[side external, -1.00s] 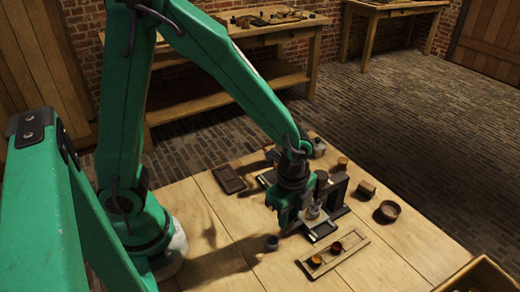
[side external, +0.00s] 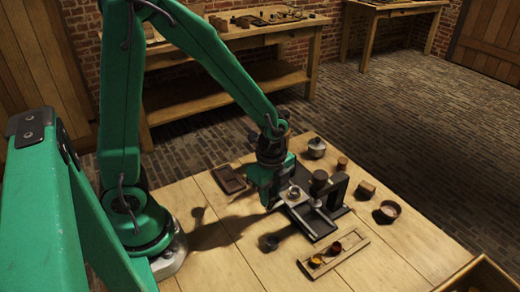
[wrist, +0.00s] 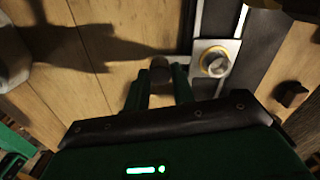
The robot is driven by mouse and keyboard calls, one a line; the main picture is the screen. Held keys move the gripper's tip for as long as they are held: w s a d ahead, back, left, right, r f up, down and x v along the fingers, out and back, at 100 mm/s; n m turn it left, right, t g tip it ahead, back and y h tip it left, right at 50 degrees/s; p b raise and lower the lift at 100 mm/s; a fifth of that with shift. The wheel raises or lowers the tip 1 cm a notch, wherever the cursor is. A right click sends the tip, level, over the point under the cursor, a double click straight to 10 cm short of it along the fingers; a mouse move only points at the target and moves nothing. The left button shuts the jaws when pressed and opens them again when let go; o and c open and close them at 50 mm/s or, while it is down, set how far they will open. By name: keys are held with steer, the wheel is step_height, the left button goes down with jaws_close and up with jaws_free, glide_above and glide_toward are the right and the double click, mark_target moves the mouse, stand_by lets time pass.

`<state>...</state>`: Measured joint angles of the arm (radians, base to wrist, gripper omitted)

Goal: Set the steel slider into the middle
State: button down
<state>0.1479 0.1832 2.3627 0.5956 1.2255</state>
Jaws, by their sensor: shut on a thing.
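The steel slider is a pale square plate with a brass ring and a knob on top (side external: 293,195). It sits on the dark rail fixture (side external: 316,222), and an open stretch of channel shows in front of it. In the wrist view the slider (wrist: 216,62) lies just right of my fingertips. My gripper (side external: 268,186) is low at the slider's left side. In the wrist view its green fingers (wrist: 160,80) are closed around a dark grey stub, which I take for the slider's handle; the join is not clear. The rail's far part is hidden behind my gripper.
Front-left table is clear.

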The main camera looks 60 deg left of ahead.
steer(key=c, duration=1.2)
jaws_free()
steer(key=shift+o, duration=0.2)
steer(key=shift+r, duration=0.15)
steer(key=shift+r, duration=3.75)
steer(key=s+a+r+n+t, duration=0.2)
steer(key=s+r+n, duration=0.2)
steer(key=r+n, duration=0.2)
steer(key=s+a+r+n+t, duration=0.2)
steer(key=r+n, duration=0.3)
steer(key=n, duration=0.4)
steer(key=shift+s+a+r+n+t, duration=0.25)
steer(key=shift+s+r+n+t, duration=0.15)
steer(key=shift+s+t, duration=0.45)
